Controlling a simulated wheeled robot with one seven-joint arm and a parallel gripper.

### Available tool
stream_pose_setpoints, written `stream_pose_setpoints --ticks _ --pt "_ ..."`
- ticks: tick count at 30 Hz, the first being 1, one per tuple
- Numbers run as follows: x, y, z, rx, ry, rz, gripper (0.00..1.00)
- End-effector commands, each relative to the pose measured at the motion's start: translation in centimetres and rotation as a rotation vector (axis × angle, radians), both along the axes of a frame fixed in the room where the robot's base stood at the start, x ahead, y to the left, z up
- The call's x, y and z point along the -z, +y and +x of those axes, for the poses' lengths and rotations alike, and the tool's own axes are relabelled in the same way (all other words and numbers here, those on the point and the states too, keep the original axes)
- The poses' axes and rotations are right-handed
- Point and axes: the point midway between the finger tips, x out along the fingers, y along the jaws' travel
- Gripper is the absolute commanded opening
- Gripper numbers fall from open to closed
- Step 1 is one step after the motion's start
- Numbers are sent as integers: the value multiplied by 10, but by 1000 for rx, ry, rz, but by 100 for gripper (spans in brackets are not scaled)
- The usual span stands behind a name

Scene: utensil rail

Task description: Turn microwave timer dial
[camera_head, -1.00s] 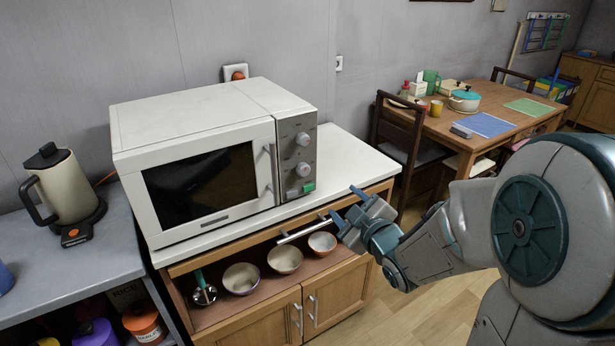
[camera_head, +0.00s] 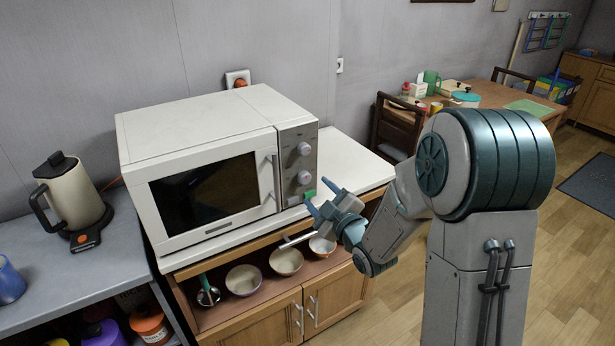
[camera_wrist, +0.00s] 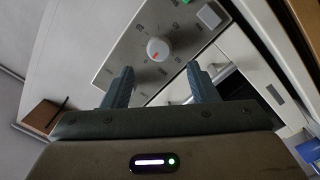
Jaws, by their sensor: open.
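The white microwave (camera_head: 200,133) stands on the counter with its door shut. Its grey control panel (camera_head: 285,160) is on the right side. The panel carries an upper round dial (camera_head: 304,148), a lower round dial (camera_head: 304,177) and a green button (camera_head: 309,194). My gripper (camera_head: 318,195) is open and empty, just in front of the panel's lower right part. In the wrist view, one pale dial (camera_wrist: 157,49) with a red mark shows beyond and between the two fingertips (camera_wrist: 158,70), apart from them. I cannot tell which dial this is.
The counter (camera_head: 350,165) is clear right of the microwave. Bowls (camera_head: 243,280) and a ladle sit on the shelf below. A kettle (camera_head: 72,190) stands on the grey bench at left. The dining table (camera_head: 500,95) and a chair are behind my arm.

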Motion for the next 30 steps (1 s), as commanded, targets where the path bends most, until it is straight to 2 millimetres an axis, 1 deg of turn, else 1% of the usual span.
stream_pose_setpoints --ticks 1,3,9,15,22,23,24,26,27,28,30 --pt "-1 7 10 -3 1 1 53" --pt "-1 14 21 -3 1 1 53" --pt "-1 28 45 -1 1 1 53" --pt "0 33 53 0 1 1 53" --pt "0 33 54 0 1 1 53" --pt "0 33 54 0 1 1 50" --pt "0 33 53 0 1 1 39" --pt "0 33 53 0 1 1 23" --pt "0 33 53 0 1 1 11" --pt "0 33 53 0 1 1 8" --pt "0 33 53 0 1 1 8"
